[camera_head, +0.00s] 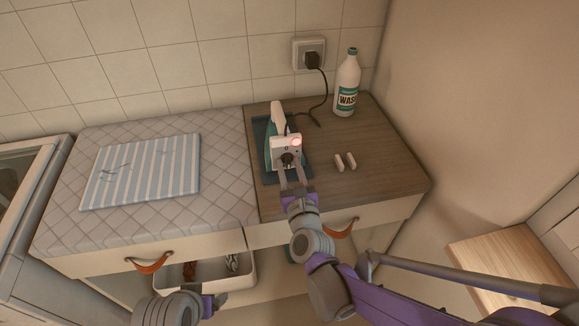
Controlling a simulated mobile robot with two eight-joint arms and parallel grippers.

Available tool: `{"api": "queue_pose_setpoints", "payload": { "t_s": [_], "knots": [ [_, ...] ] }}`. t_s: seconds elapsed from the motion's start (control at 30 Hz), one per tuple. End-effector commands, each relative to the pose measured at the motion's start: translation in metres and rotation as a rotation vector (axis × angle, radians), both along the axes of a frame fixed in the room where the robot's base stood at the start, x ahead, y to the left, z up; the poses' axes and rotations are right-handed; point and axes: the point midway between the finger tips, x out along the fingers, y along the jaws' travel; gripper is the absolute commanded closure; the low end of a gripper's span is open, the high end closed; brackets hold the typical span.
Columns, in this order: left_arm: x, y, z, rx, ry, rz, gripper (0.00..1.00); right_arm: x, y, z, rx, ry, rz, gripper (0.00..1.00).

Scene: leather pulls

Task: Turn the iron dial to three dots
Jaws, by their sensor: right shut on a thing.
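The iron (278,133) stands on a dark teal mat (262,128) on the wooden part of the counter. Its white back end faces me, with a lit reddish lamp (297,141) at the upper right. The dark round dial (287,158) is low on that face. My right gripper (290,168) reaches up from below and is shut on the dial. The fingers partly hide it, and its dot marks are too small to read. My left gripper (207,306) is at the bottom of the view, away from the iron, and its fingers cannot be made out clearly.
A white wash bottle (347,84) stands at the back right. The iron's cord runs to a wall socket (309,53). Two small pale pieces (345,162) lie right of the iron. A striped folded cloth (142,171) lies on the quilted pad (226,180). Drawers with leather pulls (148,264) are below.

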Motion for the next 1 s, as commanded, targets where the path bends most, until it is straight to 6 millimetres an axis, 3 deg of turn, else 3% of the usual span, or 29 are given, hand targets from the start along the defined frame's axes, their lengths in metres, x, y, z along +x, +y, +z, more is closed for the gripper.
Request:
{"api": "queue_pose_setpoints", "payload": {
  "t_s": [0.13, 0.17, 0.2, 0.57, 1.0],
  "knots": [
    [0.0, 0.0, 0.0, 0.0, 0.0, 0.0, 0.18, 0.0, 0.0, 0.0, -0.001, 0.0, 0.0, 1.0],
    [0.0, 0.0, 0.0, 0.0, 0.0, 0.0, 0.18, 0.0, 0.0, 0.0, -0.001, 0.0, 0.0, 0.57],
    [0.0, 0.0, 0.0, 0.0, 0.0, 0.0, 0.18, 0.0, 0.0, 0.0, -0.001, 0.0, 0.0, 0.54],
    [0.0, 0.0, 0.0, 0.0, 0.0, 0.0, 0.18, -0.01, -0.002, 0.0, -0.001, 0.0, 0.0, 0.54],
    [0.0, 0.0, 0.001, 0.0, 0.0, 0.0, 0.18, -0.09, -0.015, 0.0, 0.0, 0.0, 0.002, 0.54]
  ]
}}
